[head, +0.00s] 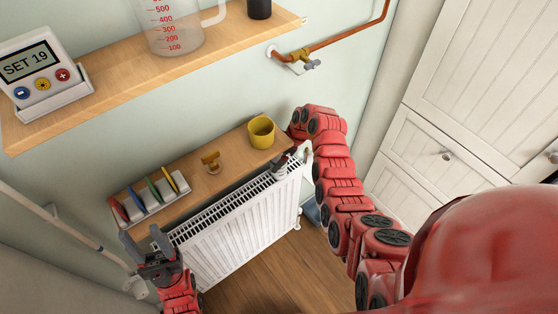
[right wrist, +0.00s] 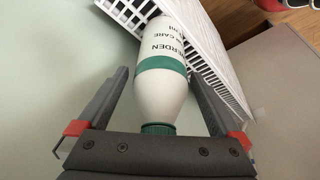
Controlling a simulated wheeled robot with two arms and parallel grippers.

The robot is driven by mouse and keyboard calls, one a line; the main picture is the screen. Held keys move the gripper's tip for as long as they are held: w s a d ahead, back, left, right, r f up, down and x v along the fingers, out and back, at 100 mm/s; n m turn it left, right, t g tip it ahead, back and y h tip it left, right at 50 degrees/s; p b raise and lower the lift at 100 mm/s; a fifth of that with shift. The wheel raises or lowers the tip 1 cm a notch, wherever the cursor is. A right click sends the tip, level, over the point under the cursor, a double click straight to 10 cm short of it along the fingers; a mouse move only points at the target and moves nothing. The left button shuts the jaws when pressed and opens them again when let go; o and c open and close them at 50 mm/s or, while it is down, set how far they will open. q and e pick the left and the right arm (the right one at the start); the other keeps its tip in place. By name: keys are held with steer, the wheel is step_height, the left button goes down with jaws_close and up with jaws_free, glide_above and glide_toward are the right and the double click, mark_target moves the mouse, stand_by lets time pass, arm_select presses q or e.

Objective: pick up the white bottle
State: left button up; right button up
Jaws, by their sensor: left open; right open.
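The white bottle (right wrist: 160,80) with a green band and green cap shows in the right wrist view, its cap end towards my wrist. It lies between the two fingers of my right gripper (right wrist: 158,100), with gaps visible at both sides. That gripper is open. In the head view my right gripper (head: 283,166) is by the far right end of the radiator, and I cannot clearly make out the bottle there. My left gripper (head: 142,240) is open and empty at the near left end of the radiator.
The white radiator (head: 235,225) stands below a wooden shelf (head: 225,180) with a yellow cup (head: 261,132), a brass valve (head: 211,161) and a rack of coloured pieces (head: 150,198). An upper shelf (head: 110,100) holds a measuring jug (head: 172,25) and a display unit (head: 42,75). White cabinets (head: 440,120) are at right.

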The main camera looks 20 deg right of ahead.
jaws_close()
stand_by(0.3)
stand_by(0.3)
